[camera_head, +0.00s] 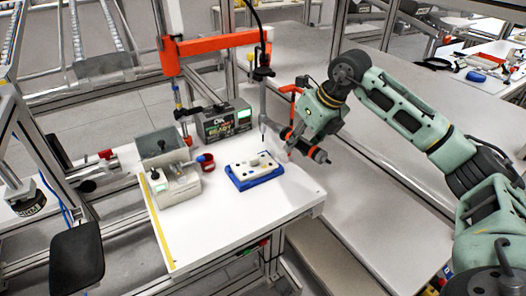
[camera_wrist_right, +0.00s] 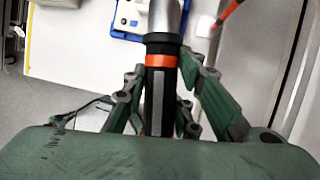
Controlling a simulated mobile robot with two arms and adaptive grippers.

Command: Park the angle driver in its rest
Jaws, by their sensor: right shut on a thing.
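My right gripper (camera_head: 296,138) is at the right edge of the white work table. It is shut on the angle driver (camera_head: 316,154), a dark tool with orange bands. In the right wrist view the driver (camera_wrist_right: 161,95) lies between the green fingers (camera_wrist_right: 165,85), its silver front end pointing away toward the table. A red-orange bracket (camera_head: 291,89) shows just behind the gripper, and a red-orange bar is at the top right of the wrist view (camera_wrist_right: 228,12). I cannot tell whether either is the rest. My left gripper is not in view.
A blue tray (camera_head: 237,184) with a white block lies mid-table. The table's front is clear.

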